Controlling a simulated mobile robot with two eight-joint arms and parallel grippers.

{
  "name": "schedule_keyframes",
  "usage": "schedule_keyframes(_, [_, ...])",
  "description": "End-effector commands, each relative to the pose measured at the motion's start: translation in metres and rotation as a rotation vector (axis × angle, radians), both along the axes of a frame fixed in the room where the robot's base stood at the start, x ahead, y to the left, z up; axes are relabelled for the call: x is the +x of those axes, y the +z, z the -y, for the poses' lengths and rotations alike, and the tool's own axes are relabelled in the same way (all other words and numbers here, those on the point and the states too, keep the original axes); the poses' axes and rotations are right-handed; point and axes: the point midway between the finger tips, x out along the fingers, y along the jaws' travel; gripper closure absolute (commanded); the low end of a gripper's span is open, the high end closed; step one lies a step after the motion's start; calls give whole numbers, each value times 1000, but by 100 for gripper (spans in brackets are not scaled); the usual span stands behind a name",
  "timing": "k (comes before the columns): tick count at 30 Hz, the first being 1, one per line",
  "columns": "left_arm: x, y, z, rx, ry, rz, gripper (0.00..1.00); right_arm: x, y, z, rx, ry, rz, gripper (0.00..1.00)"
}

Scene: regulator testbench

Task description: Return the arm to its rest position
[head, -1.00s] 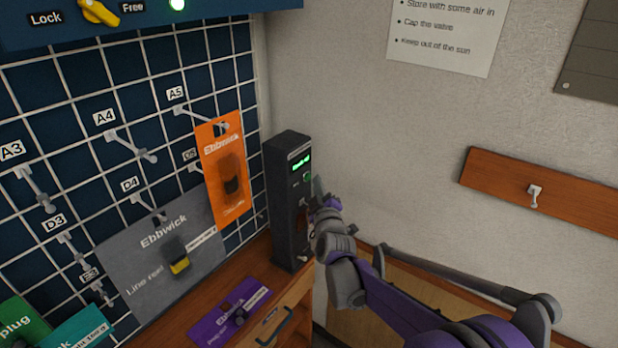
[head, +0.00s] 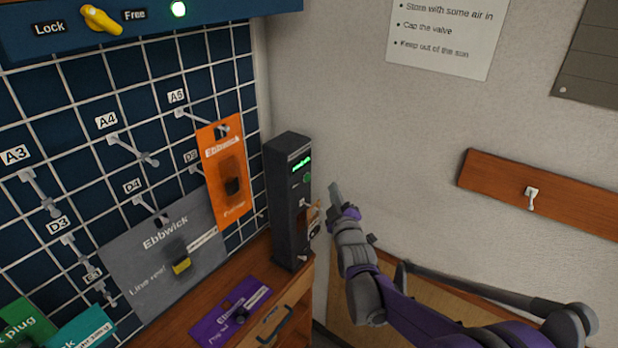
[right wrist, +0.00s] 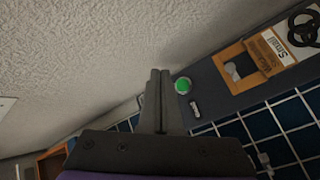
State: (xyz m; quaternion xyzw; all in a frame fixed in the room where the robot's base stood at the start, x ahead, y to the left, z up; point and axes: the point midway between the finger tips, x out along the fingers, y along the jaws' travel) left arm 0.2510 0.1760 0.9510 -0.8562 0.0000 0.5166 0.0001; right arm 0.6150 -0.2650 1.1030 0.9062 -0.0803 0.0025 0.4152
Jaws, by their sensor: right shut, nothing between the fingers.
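My right gripper (head: 335,194) is in the air just right of the dark upright testbench unit (head: 290,215), apart from it in the head view. Its fingers are closed together and hold nothing. The right wrist view shows the two shut fingers (right wrist: 157,100) pointing along the wall, beside a green round button (right wrist: 183,85) on the unit. My right arm (head: 400,305) reaches in from the lower right. My left gripper is not in either view.
A pegboard grid with hooks holds an orange card (head: 225,170) and a grey card (head: 165,255). A purple card (head: 230,312) lies on the wooden bench. A wooden rail with a hook (head: 480,178) is on the right wall. The space before that wall is free.

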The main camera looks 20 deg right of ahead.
Motion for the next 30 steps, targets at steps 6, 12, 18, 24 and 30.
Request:
schedule_keyframes(6, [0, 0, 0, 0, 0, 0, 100, 0, -1, 0, 0, 0, 0, 100])
schedule_keyframes(12, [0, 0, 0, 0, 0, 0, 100, -13, -3, -8, 55, 14, -57, 100])
schedule_keyframes(18, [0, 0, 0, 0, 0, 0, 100, -81, -27, -39, 288, 33, -309, 100])
schedule_keyframes(24, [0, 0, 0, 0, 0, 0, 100, -186, -73, -67, 550, -35, -612, 100])
schedule_keyframes(30, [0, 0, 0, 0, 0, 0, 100, -294, -122, -84, 752, -180, -869, 100])
